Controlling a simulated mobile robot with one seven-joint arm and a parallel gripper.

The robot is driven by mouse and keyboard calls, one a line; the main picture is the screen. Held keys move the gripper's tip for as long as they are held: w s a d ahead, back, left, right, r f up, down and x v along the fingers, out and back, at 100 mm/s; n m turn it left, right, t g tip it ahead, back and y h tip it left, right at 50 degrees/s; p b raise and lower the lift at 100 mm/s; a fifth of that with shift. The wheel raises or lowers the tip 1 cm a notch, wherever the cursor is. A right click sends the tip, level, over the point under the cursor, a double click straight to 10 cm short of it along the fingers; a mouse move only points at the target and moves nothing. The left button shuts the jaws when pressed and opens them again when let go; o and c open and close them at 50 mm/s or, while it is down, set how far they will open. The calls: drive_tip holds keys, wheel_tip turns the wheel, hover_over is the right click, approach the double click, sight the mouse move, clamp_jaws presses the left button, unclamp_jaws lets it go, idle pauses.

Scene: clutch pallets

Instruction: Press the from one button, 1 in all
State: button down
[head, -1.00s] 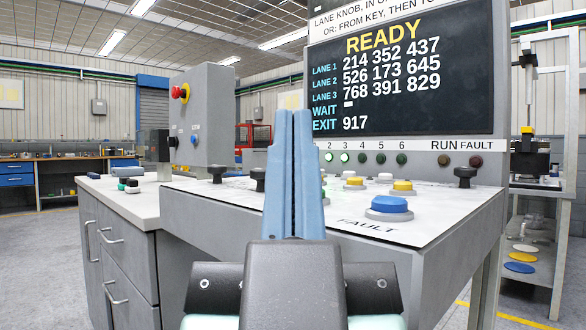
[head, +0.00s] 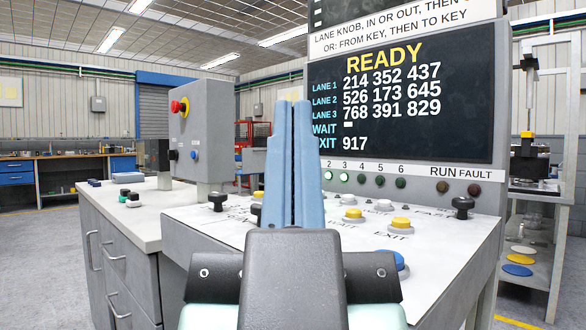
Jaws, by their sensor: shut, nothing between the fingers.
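My gripper (head: 293,112) is shut and empty, its blue fingers pointing up in the picture in front of the white sloping control panel (head: 215,235). Yellow buttons show at the WAIT label (head: 352,215) and the EXIT label (head: 400,224), with a white button (head: 384,205) near them. Another yellow button (head: 258,195) shows just left of the fingers. I cannot read a from one label; part of the button rows is hidden behind my gripper. The screen (head: 400,100) reads READY above lane numbers.
Black knobs stand on the panel at left (head: 217,200) and right (head: 462,205).

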wheel_tip(320, 180, up, 41)
drive_tip(key=p, duration=3.9)
drive_tip(key=shift+r, duration=0.2)
